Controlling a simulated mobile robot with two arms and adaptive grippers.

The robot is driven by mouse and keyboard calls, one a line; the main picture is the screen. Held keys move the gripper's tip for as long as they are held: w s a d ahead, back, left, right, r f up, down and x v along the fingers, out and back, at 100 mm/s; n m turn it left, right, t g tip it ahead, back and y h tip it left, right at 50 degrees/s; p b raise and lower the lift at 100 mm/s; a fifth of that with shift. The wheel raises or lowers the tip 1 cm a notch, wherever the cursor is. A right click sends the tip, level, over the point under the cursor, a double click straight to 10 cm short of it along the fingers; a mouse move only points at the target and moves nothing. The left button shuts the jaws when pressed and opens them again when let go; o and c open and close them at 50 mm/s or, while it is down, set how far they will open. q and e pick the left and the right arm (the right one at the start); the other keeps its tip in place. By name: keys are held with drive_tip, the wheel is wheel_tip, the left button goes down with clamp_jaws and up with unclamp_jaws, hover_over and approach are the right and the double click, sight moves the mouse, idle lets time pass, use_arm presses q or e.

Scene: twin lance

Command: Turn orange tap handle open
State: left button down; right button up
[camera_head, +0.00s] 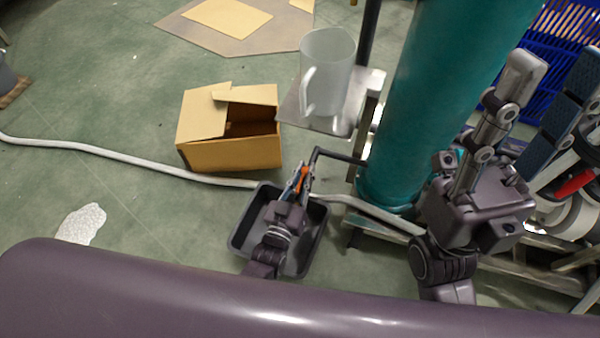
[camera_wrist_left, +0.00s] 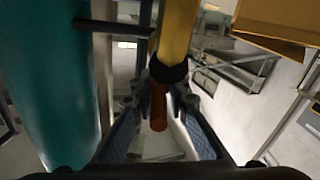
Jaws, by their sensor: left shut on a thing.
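The orange tap handle (camera_head: 304,174) sits below a black pipe (camera_head: 337,157) that comes out beside the teal column. My left gripper (camera_head: 301,184) is shut on the handle. In the left wrist view the handle (camera_wrist_left: 158,105) shows as a dark orange bar between the two fingers of my left gripper (camera_wrist_left: 158,112), below a black collar (camera_wrist_left: 168,72) and a yellow length. In the head view the gripper hides part of the handle. My right gripper (camera_head: 556,88) is raised at the right, its fingers spread, with nothing seen between them.
A grey basin (camera_head: 237,238) is under my left gripper. A clear jug (camera_head: 333,62) stands on a metal shelf (camera_head: 296,112) close by. The teal column (camera_head: 440,80) stands right of the tap. A cardboard box (camera_head: 215,155) and a pale hose (camera_head: 110,154) lie on the floor.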

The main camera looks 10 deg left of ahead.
use_arm(q)
drive_tip(key=shift+d+y, duration=0.25)
drive_tip(key=shift+y, duration=0.05)
drive_tip(key=c, duration=2)
unclamp_jaws()
drive_tip(key=shift+s+a, duration=0.2)
drive_tip(key=shift+s, duration=0.3)
drive_tip(key=s, duration=0.3)
drive_tip(key=s+a, duration=0.1)
drive_tip(key=s, duration=0.7)
drive_tip(key=shift+a, duration=0.4)
drive_tip(key=shift+w, duration=0.1)
